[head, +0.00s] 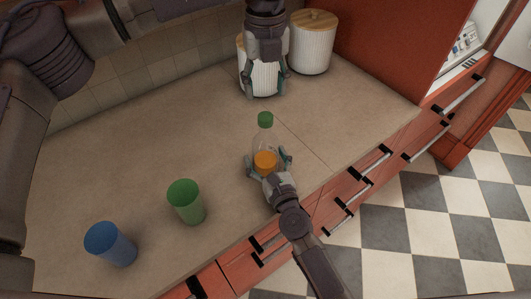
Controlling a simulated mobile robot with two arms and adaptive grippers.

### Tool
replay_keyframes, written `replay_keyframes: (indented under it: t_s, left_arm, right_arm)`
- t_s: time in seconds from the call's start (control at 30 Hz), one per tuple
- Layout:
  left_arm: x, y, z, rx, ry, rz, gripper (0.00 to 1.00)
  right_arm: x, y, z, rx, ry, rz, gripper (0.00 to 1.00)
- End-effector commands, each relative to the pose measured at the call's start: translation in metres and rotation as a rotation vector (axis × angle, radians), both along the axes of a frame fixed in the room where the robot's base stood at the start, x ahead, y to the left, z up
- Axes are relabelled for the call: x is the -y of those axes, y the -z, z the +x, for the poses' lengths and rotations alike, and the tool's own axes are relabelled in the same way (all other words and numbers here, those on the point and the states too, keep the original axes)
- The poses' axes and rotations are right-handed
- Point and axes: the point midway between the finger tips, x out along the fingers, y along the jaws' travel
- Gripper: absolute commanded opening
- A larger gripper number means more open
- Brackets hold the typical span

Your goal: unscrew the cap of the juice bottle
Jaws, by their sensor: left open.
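The juice bottle (264,138) stands upright on the counter, clear above with orange juice low inside. Its green cap (265,120) is on top. My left gripper (263,92) points down from the top of the head view, with its fingers spread and empty. It is above and behind the cap in the picture, apart from it. My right gripper (267,161) reaches in from the lower right, with one finger on each side of the bottle's lower part. Whether its fingers press on the bottle is unclear.
Two white ribbed canisters stand at the back; one (246,60) is partly hidden by my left gripper, the other (311,48) is to its right. A green cup (186,202) and a blue cup (110,245) stand at the left front. The counter (130,150) left of the bottle is clear.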

Motion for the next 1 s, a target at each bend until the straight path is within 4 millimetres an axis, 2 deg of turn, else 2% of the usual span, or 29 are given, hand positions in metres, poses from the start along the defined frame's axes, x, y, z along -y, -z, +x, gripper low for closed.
replay_keyframes:
  t_s: [0.03, 0.4, 0.5, 0.63, 0.73, 0.87, 1.0]
  left_arm:
    - [0.0, 0.0, 0.0, 0.0, 0.0, 0.0, 0.55]
    - [0.0, 0.0, 0.0, 0.0, 0.0, 0.0, 0.55]
    - [0.0, 0.0001, 0.0, 0.0, 0.001, 0.0, 0.55]
    - [0.0001, 0.0001, -0.0001, 0.0, 0.048, 0.0, 0.55]
    - [0.0002, 0.0003, -0.0001, 0.0, 0.168, 0.0, 0.55]
    - [0.0008, 0.0004, -0.0001, 0.0, 0.436, -0.001, 0.55]
    - [0.0009, 0.0005, -0.0003, -0.001, 0.784, -0.001, 0.55]
  right_arm:
    - [0.0001, 0.0, -0.0002, 0.0, 0.0, 0.0, 0.74]
    - [0.0001, 0.0003, -0.0004, 0.0, 0.0, 0.0, 0.12]
    - [0.0001, 0.0005, -0.0004, -0.001, 0.0, 0.0, 0.0]
    - [0.0002, 0.0007, -0.0005, -0.001, 0.0, 0.0, 0.0]
    - [0.0002, 0.0008, -0.0005, -0.001, 0.0, 0.0, 0.0]
    - [0.0001, 0.001, -0.0006, -0.002, -0.001, -0.001, 0.0]
    - [0.0001, 0.0012, -0.0006, -0.002, -0.001, -0.001, 0.0]
